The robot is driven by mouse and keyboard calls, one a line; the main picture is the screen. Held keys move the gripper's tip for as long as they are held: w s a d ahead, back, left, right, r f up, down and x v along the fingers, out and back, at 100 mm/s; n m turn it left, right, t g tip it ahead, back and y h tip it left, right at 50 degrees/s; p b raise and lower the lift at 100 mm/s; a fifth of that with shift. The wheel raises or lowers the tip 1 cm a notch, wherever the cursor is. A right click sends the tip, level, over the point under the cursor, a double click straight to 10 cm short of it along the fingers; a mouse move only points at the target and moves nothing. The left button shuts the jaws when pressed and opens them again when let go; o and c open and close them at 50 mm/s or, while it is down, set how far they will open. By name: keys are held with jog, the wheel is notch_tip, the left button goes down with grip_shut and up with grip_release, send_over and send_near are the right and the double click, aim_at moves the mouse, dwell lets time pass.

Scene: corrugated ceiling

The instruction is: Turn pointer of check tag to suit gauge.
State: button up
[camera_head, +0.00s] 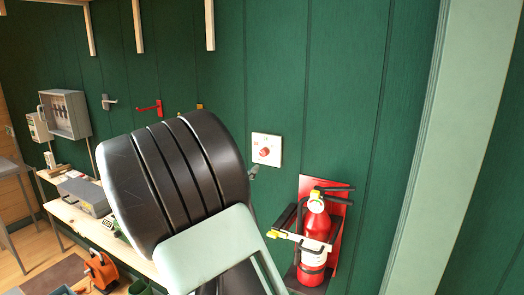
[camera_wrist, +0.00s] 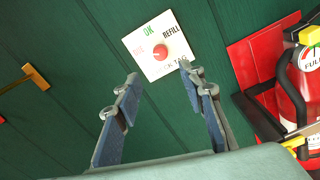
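The check tag (camera_wrist: 158,48) is a white square plate on the green wall with a round red knob (camera_wrist: 160,52) at its middle. Its upper lettering reads a red word at left, OK in green, and REFILL at right. I cannot tell clearly where the pointer aims. The tag also shows in the head view (camera_head: 266,149). The gauge (camera_wrist: 309,58) is a pale dial on the red extinguisher at the right edge, partly cut off; its needle is unclear. My gripper (camera_wrist: 165,83) is open and empty, its fingers apart just short of the tag, not touching the knob.
The fire extinguisher (camera_head: 315,225) stands in a bracket on a red backboard, right of and below the tag. A red lever handle (camera_head: 150,107) and a grey box (camera_head: 66,114) are on the wall at left. A workbench (camera_head: 70,210) runs below them.

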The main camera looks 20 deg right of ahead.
aim_at(262, 154)
jog(key=p+x, duration=0.1)
jog(key=x, duration=0.9)
jog(key=shift+d, duration=0.2)
jog(key=shift+r, duration=0.1)
grip_shut()
